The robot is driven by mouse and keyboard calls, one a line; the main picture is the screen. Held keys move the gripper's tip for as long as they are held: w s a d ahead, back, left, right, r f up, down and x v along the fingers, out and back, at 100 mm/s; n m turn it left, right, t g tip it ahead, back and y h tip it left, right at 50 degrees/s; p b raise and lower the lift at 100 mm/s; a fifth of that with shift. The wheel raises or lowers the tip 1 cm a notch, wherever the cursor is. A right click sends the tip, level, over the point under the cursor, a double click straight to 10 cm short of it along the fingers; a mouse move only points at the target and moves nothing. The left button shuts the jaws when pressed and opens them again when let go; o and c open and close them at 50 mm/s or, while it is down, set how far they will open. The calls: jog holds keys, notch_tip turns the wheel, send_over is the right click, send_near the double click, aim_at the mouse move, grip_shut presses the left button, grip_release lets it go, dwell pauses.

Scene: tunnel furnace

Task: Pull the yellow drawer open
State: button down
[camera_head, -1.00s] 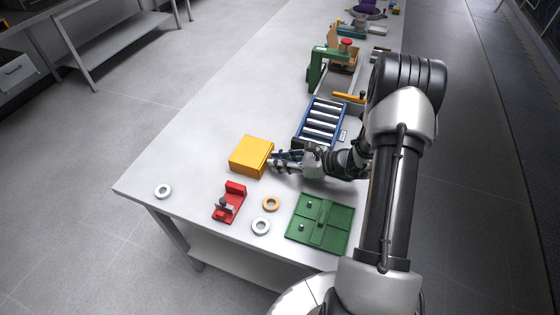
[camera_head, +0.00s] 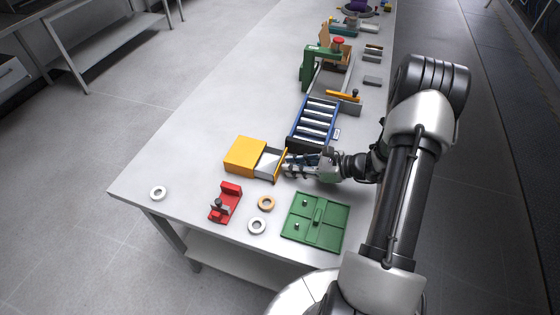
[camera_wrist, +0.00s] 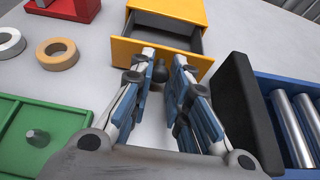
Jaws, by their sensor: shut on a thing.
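The yellow drawer box (camera_head: 245,155) stands on the grey table in the head view, with its drawer (camera_head: 267,163) pulled out to the right. The drawer's yellow front panel (camera_head: 281,164) is apart from the box. My gripper (camera_head: 288,165) is at that front from the right, shut on the drawer's handle. In the wrist view the yellow box (camera_wrist: 172,10) is at the top, and the open drawer's dark inside shows behind its yellow front (camera_wrist: 125,48). My gripper's fingers (camera_wrist: 163,65) are on either side of the dark round handle (camera_wrist: 160,72).
A blue roller conveyor (camera_head: 315,122) stands close behind my gripper. A green tray (camera_head: 316,222) lies in front, with a red fixture (camera_head: 225,203) and several rings to its left. A green press (camera_head: 308,68) stands farther back. The table's left part is clear.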

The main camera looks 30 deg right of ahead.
jog(key=shift+s+d, duration=0.35)
jog(key=shift+d, duration=0.05)
jog(key=c, duration=1.5)
grip_release()
jog(key=v, duration=1.2)
jog(key=shift+f, duration=0.1)
jog(key=shift+a, duration=0.1)
